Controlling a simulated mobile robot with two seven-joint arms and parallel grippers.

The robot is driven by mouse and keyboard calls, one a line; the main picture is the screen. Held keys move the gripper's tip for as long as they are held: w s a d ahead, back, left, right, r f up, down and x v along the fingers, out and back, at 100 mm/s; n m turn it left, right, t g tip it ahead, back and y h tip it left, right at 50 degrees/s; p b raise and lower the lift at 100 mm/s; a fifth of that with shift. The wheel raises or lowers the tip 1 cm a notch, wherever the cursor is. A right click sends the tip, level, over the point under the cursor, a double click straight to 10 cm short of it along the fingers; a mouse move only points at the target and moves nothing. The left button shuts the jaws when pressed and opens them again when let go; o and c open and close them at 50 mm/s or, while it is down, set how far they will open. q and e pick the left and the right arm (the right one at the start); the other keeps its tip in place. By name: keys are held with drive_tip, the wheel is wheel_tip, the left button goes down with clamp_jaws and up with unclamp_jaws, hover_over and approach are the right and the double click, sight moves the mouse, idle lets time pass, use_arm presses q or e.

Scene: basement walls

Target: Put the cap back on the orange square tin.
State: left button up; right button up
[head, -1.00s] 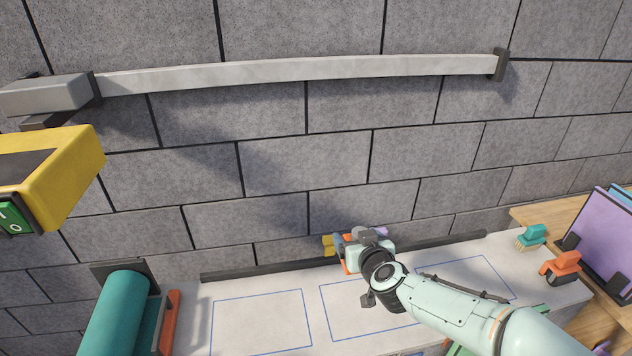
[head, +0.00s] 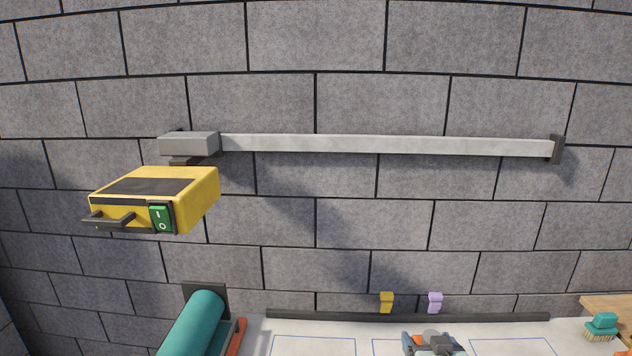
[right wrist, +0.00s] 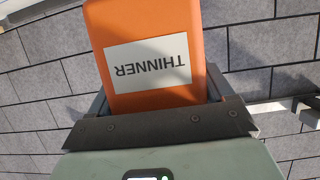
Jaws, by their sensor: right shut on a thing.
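The orange square tin (right wrist: 150,25), with a white label reading THINNER upside down, fills the upper middle of the right wrist view. My right gripper (right wrist: 155,95) is shut on it, with a dark finger at each side. In the head view the right gripper (head: 430,344) shows only in part at the bottom edge, and I cannot make out the tin there. I cannot identify the cap in either view. My left gripper is not in view.
A yellow box (head: 160,200) with a green switch juts out at left, below a grey wall rail (head: 390,146). A yellow clip (head: 386,302) and a purple clip (head: 435,302) sit at the dark ledge (head: 330,315). A teal brush (head: 602,326) is at right.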

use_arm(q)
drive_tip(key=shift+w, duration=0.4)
use_arm(e)
drive_tip(key=s+a+f, duration=0.2)
drive_tip(key=a+f, duration=0.1)
drive_tip(key=f, duration=0.6)
drive_tip(key=s+a+f+y, duration=0.1)
drive_tip(key=s+a+f, duration=0.1)
drive_tip(key=f, duration=0.8)
drive_tip(key=shift+a+f+n, duration=0.25)
drive_tip(key=shift+a+n, duration=0.15)
drive_tip(key=shift+a, duration=0.05)
drive_tip(key=w+a+f+n+g+y, duration=0.1)
drive_tip(key=a+f+n+g+y, duration=0.2)
drive_tip(key=a+n+y, duration=0.5)
drive_tip(key=a, duration=0.5)
drive_tip(key=shift+w+a+f+y, duration=0.25)
drive_tip(key=shift+w+f+y, duration=0.15)
